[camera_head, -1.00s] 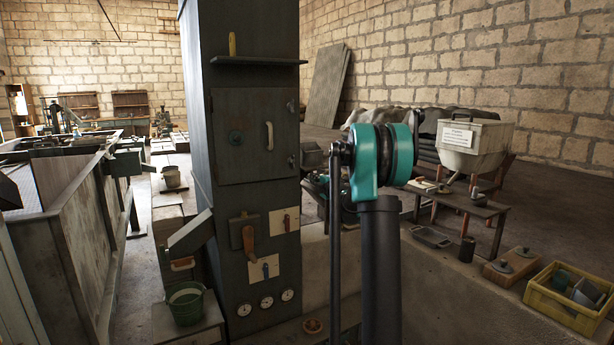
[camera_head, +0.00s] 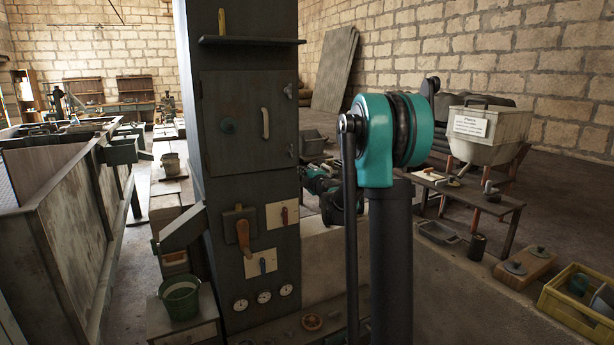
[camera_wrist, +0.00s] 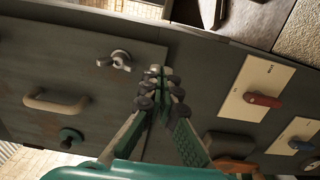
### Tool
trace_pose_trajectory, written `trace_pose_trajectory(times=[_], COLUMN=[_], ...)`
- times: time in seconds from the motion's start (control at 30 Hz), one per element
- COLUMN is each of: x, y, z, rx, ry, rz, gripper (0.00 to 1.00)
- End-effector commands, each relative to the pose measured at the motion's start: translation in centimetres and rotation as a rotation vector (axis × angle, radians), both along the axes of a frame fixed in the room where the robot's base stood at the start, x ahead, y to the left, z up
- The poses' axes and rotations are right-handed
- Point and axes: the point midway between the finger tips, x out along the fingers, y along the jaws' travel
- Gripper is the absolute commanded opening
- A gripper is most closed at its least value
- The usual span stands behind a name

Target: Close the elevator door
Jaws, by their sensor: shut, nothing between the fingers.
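The elevator door (camera_head: 238,115) is a dark grey square panel on the front of the tall dark column (camera_head: 200,200). It has a pale upright handle (camera_head: 265,123) and a green round knob (camera_head: 227,125). It looks flush or nearly flush; I cannot tell if a small gap remains. The wrist view shows the door (camera_wrist: 85,80) at left, with its handle (camera_wrist: 57,103) and a metal latch (camera_wrist: 115,60) by its edge. My gripper (camera_wrist: 158,78) is shut and empty, with its tips in front of the door's edge beside the latch. Contact is unclear.
Below the door are an orange-handled lever (camera_head: 243,235), switches on cream plates (camera_head: 282,213) and several gauges. A shelf (camera_head: 250,40) juts out above. A green bucket (camera_head: 180,298) stands at lower left, and a low table (camera_head: 470,195) stands at right.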

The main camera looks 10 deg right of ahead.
Motion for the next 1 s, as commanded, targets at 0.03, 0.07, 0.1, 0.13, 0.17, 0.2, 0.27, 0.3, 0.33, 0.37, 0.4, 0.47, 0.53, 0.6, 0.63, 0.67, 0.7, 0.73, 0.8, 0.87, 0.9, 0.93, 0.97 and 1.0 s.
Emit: trace_pose_trajectory(times=[0.03,0.07,0.1,0.13,0.17,0.2,0.27,0.3,0.33,0.37,0.4,0.47,0.53,0.6,0.63,0.67,0.7,0.73,0.8,0.87,0.9,0.93,0.97,1.0], x=[1.1,1.6,2.3,2.8,3.2,3.8,4.5,4.9,5.2,5.4,5.7,5.9,6.0,6.1,6.1,6.1,6.1,6.1,6.1,6.1,6.3,6.5,6.8,7.3], y=[0.3,0.5,0.7,0.8,0.9,1.0,1.2,1.3,1.3,1.4,1.4,1.5,1.6,1.6,1.6,1.6,1.6,1.6,1.6,1.6,1.6,1.6,1.7,1.8], z=[0.0,0.0,0.0,0.0,0.0,0.0,0.0,0.0,0.0,0.0,0.0,0.0,0.0,0.0,0.0,0.0,0.0,0.0,0.0,0.0,0.0,0.0,0.0,0.0], rx=[0.000,0.000,0.000,0.000,0.000,0.000,0.000,0.000,0.000,0.000,0.000,0.000,0.000,0.000,0.000,0.000,0.000,0.000,0.000,0.000,0.000,0.000,0.000,0.000], ry=[0.000,0.000,0.000,0.000,0.000,0.000,0.000,0.000,0.000,0.000,0.000,0.000,0.000,0.000,0.000,0.000,0.000,0.000,0.000,0.000,0.000,0.000,0.000,0.000], rz=[0.001,0.001,0.001,0.001,0.001,0.001,0.001,0.001,0.001,0.001,0.000,0.000,0.000,0.000,0.000,0.000,0.000,0.000,0.000,0.000,0.000,0.000,0.001,0.001], gripper=[0.00,0.00,0.00,0.00,0.00,0.00,0.00,0.00,0.00,0.00,0.00,0.00,0.00,0.00,0.00,0.00,0.00,0.00,0.00,0.00,0.00,0.00,0.00,0.00])
